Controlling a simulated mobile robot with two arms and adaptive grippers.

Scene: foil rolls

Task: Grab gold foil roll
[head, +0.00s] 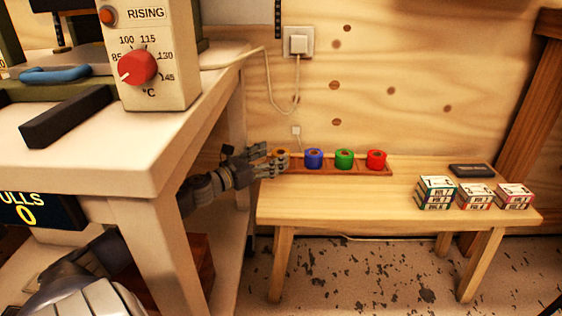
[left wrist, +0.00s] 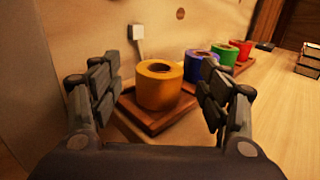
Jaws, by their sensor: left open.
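The gold foil roll (left wrist: 160,84) stands upright at the near end of a wooden tray (left wrist: 130,104) in the left wrist view. My left gripper (left wrist: 155,100) is open, with one finger on each side of the roll and visible gaps between. In the head view the left gripper (head: 277,162) is at the left end of the bench, partly hiding the gold roll (head: 283,153). Blue (head: 313,158), green (head: 344,159) and red (head: 376,160) rolls stand in a row to its right on the same tray. My right gripper does not show.
The tray sits along the back of a wooden bench (head: 350,205) against a plywood wall. Stacked small boxes (head: 436,192) and a dark flat item (head: 472,170) are at the bench's right. A white table (head: 150,150) with a machine is at left. The bench middle is clear.

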